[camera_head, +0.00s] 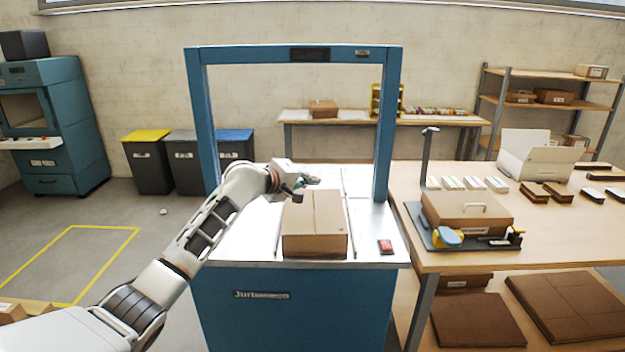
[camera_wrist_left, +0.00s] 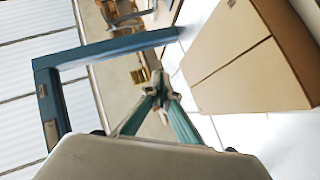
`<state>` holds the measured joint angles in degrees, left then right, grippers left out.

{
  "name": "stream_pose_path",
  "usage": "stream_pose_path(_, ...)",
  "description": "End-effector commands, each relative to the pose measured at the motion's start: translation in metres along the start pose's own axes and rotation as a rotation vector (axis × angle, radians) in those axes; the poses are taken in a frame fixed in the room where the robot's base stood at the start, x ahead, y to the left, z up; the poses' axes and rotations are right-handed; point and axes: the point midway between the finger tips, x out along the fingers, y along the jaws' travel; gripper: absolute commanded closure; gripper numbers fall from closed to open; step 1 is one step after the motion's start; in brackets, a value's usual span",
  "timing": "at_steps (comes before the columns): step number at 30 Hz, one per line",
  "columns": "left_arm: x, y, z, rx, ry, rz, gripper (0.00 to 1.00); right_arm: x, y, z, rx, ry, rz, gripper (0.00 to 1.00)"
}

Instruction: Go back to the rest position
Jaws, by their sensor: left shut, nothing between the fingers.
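My left gripper (camera_head: 300,187) reaches in from the left over the blue machine's metal top, at the rear left edge of a closed cardboard box (camera_head: 315,236). Its fingers are shut with nothing between them. In the left wrist view the shut fingers (camera_wrist_left: 158,85) point away beside the box (camera_wrist_left: 245,75), and a gap shows between them and it. The blue machine (camera_head: 300,290) has a tall blue frame (camera_head: 393,130) arching over its top; the frame also shows in the left wrist view (camera_wrist_left: 110,47). My right gripper is out of view.
A small red device (camera_head: 385,246) lies on the machine top, right of the box. Bins (camera_head: 150,165) stand behind at the left. The floor at left is mostly clear.

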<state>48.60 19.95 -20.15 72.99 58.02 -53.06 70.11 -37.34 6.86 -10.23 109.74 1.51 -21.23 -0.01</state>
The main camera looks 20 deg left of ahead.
Motion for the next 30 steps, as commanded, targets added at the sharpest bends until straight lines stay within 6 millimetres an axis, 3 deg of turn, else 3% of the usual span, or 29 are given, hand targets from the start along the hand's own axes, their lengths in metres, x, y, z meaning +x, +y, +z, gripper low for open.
stream_pose_path(5,-0.009,0.006,0.004,0.001,0.000,-0.001,1.00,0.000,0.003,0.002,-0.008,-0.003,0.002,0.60)
stream_pose_path(8,-0.010,-0.005,0.016,0.038,-0.007,-0.018,1.00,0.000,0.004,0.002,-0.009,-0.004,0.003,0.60)
stream_pose_path(11,-0.011,-0.035,0.044,0.137,-0.023,-0.059,1.00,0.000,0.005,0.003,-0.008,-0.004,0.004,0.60)
stream_pose_path(14,-0.020,-0.079,0.083,0.290,-0.044,-0.117,1.00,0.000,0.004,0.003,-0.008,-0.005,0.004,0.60)
stream_pose_path(20,-0.058,-0.160,0.150,0.617,-0.087,-0.240,1.00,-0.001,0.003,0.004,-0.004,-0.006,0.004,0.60)
stream_pose_path(26,-0.121,-0.233,0.203,0.933,-0.144,-0.380,1.00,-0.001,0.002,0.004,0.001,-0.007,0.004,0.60)
stream_pose_path(30,-0.178,-0.274,0.227,1.138,-0.196,-0.494,1.00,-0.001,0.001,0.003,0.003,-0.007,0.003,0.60)
